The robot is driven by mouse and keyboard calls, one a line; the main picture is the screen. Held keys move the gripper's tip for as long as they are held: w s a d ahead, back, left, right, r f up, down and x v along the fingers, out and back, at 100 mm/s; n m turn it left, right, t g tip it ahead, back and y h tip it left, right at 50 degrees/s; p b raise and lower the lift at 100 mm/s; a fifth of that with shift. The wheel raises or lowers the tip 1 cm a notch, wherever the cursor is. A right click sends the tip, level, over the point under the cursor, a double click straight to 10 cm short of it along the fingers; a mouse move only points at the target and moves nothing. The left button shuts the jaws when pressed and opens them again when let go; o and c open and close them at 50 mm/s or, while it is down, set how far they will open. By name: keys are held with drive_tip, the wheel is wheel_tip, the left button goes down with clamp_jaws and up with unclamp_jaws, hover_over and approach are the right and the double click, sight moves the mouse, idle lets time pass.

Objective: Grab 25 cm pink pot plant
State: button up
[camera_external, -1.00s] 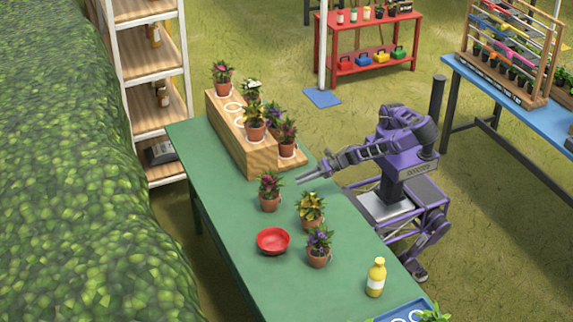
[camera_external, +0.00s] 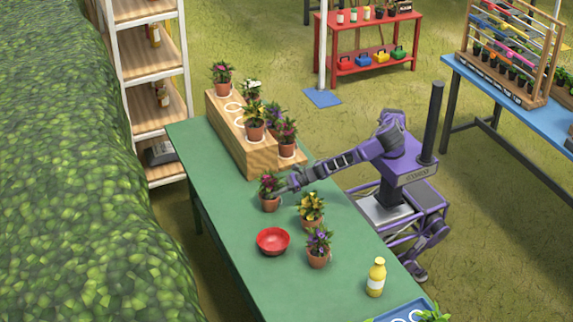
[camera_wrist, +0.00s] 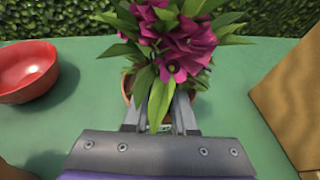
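The plant with deep pink flowers (camera_external: 269,188) stands upright in a terracotta pot on the green table, near the low end of the wooden stand. In the wrist view its pink flowers (camera_wrist: 178,45) and leaves fill the middle. My gripper (camera_external: 284,188) is low at the right side of this plant. In the wrist view my gripper (camera_wrist: 160,115) has its two fingers apart, pointing at the pot. Leaves hide the fingertips and most of the pot, so I cannot tell whether they touch it.
A yellow-flowered plant (camera_external: 311,208) and a purple-flowered plant (camera_external: 319,246) stand close by on the green table (camera_external: 222,200). A red bowl (camera_external: 272,241) is beside them. The wooden stand (camera_external: 225,128) holds several potted plants. A yellow bottle (camera_external: 376,278) stands at the front right.

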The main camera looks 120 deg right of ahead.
drive_tip(key=shift+w+d+f, duration=0.1)
drive_tip(key=shift+w+f, duration=0.05)
drive_tip(key=shift+w, duration=0.3)
clamp_jaws()
idle(1.1)
